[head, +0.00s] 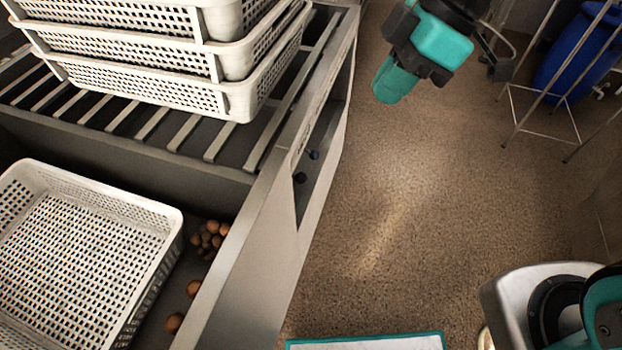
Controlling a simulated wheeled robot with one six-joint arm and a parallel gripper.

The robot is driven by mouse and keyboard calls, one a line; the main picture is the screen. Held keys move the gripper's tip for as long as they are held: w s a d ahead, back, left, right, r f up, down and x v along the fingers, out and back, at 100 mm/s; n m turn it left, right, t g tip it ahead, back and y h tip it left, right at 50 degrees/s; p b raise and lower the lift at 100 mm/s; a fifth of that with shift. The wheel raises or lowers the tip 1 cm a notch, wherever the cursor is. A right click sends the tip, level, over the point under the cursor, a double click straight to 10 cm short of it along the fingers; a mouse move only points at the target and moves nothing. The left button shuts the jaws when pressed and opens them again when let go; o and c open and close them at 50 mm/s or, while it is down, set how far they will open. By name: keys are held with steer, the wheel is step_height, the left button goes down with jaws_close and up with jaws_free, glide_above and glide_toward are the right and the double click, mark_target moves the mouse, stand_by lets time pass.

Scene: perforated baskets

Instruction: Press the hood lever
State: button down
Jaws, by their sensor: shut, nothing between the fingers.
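I cannot make out a hood or a hood lever in the head view. My gripper (389,88), teal and black, hangs from the top edge right of centre. Its teal fingers point down and to the left, shut and empty. It is over open floor, to the right of the grey metal counter (262,235), and appears apart from it. The rest of my arm above it is cut off by the top of the picture.
Stacked white perforated baskets (150,88) stand on the counter's slatted rack. Another white basket (75,265) sits in the trough below, beside several brown round items (207,238). A blue drum (578,50) and thin metal stand (515,118) are at upper right. The middle floor is clear.

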mark_target(305, 175)
steer(key=w+a+f+n+y+b, duration=0.1)
steer(key=w+f+n+b, duration=0.2)
steer(key=w+f+n, duration=0.3)
steer(key=w+f+n+g+b, duration=0.1)
steer(key=w+f+n+b, duration=0.3)
steer(key=f, duration=1.1)
steer(key=w+n, duration=0.3)
steer(key=n, duration=0.2)
steer(key=shift+w+a+y, duration=0.3)
steer(key=shift+a+y, duration=0.05)
steer(key=shift+y, duration=0.05)
steer(key=shift+a+f, duration=0.1)
steer(key=x, duration=1.3)
steer(key=shift+a+f, duration=0.2)
steer(key=shift+f, duration=0.15)
